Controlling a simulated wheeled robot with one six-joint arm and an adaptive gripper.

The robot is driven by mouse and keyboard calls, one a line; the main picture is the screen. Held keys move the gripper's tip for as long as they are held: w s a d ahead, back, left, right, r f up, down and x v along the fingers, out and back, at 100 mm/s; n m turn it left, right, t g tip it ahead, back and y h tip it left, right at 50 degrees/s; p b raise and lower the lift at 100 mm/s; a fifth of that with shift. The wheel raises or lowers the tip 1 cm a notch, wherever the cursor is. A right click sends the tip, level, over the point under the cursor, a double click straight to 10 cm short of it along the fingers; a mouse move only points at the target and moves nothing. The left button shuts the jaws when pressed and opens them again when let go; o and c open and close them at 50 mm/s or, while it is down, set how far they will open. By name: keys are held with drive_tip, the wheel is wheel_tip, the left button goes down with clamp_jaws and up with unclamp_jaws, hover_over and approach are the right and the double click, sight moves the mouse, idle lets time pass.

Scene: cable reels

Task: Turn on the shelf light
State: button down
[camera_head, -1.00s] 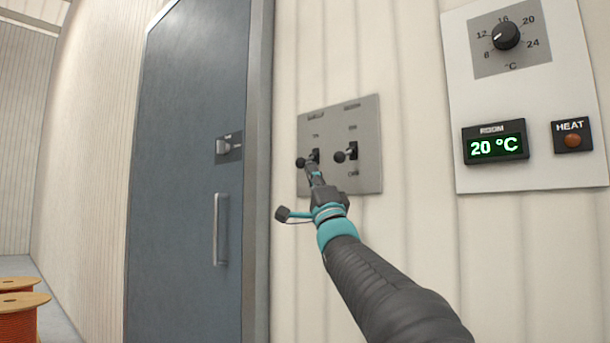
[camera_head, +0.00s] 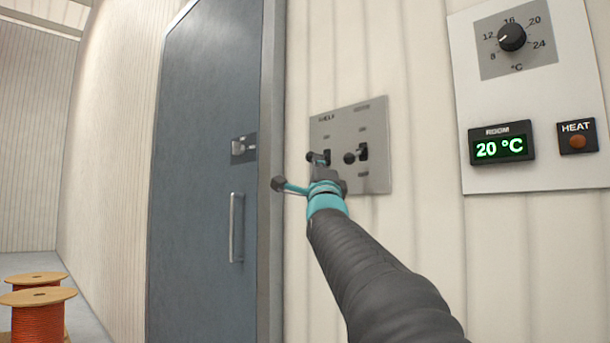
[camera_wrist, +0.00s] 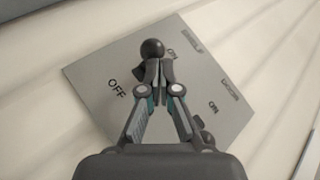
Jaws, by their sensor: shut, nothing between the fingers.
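A grey switch plate (camera_head: 377,178) with two black ball-ended toggles is on the white wall. The left toggle (camera_head: 312,156) is under a "SHELF" label; its ball also shows in the wrist view (camera_wrist: 152,48), between the ON and OFF marks. Its exact setting is hard to tell. My gripper (camera_wrist: 153,75) is shut and empty, its fingertips right at this toggle's ball; I cannot tell whether they touch. In the head view my gripper (camera_head: 322,165) partly hides the toggle's base. No shelf light is in view.
A blue-grey door (camera_head: 205,130) with a bar handle (camera_head: 236,227) and latch stands left of the plate. A heating panel (camera_head: 535,100) with dial and 20 °C display is on the right. Orange cable reels (camera_head: 38,320) stand at the lower left.

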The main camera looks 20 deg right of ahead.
drive_tip(key=shift+r, duration=0.6)
drive_tip(key=s+a+f+b, duration=0.1)
drive_tip(key=s+f+b, duration=0.1)
drive_tip(key=s, duration=0.3)
drive_tip(key=s+a+f+b, duration=0.1)
drive_tip(key=s+a+f, duration=0.1)
drive_tip(key=s, duration=0.4)
drive_tip(key=shift+s+a+f+b, duration=0.2)
drive_tip(key=shift+a+f+b, duration=0.15)
drive_tip(key=shift+f, duration=0.5)
